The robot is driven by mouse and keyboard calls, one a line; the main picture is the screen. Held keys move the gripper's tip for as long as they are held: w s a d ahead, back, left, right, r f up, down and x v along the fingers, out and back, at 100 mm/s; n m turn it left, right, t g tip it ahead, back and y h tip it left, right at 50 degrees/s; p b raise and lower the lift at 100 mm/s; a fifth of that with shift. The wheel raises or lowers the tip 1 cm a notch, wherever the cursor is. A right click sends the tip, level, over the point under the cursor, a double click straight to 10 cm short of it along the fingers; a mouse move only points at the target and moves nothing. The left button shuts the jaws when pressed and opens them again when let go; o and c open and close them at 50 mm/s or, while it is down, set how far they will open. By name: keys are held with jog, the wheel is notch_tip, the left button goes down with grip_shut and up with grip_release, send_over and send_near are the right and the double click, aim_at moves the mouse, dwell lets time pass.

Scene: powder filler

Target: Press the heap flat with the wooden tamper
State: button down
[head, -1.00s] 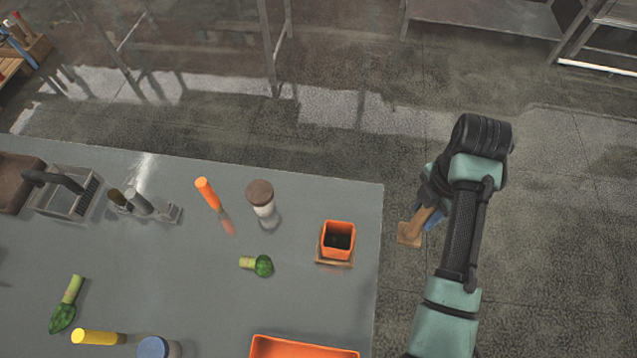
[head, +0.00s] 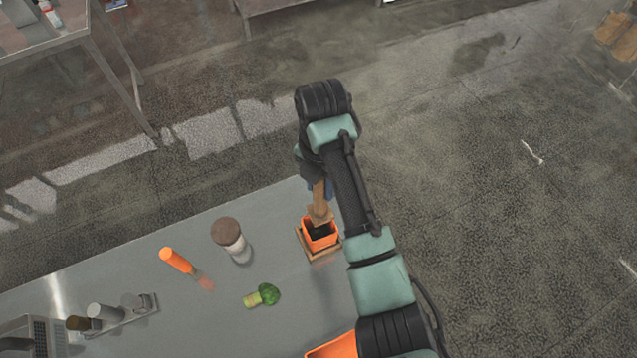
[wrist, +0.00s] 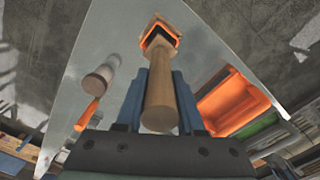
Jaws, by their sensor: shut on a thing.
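My gripper (head: 318,185) is shut on the wooden tamper (head: 320,207). In the wrist view, the tamper's round handle (wrist: 161,100) lies between the two blue fingers of the gripper (wrist: 160,95). The tamper's wide end is over the orange square pot (head: 321,234) near the table's corner. The pot also shows in the wrist view (wrist: 172,34), partly behind the tamper. Dark filling shows inside the pot; its surface is mostly hidden, so I cannot tell whether the tamper touches it. The pot stands on a small wooden base (head: 326,254).
A brown-capped jar (head: 231,238), an orange cylinder (head: 176,260) and a green-headed item (head: 264,295) stand or lie left of the pot. An orange tray (wrist: 232,102) is nearby, partly hidden by my arm in the head view. The grey table (head: 200,320) has bare room between them.

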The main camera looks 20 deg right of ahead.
aim_at(319, 201)
jog(key=shift+a, duration=0.1)
jog(key=shift+f, duration=0.2)
jog(key=shift+f+b, duration=1.85)
jog(key=shift+f, duration=1.05)
jog(key=shift+f+b, duration=3.3)
jog(key=shift+f, duration=1.5)
jog(key=shift+r, duration=0.2)
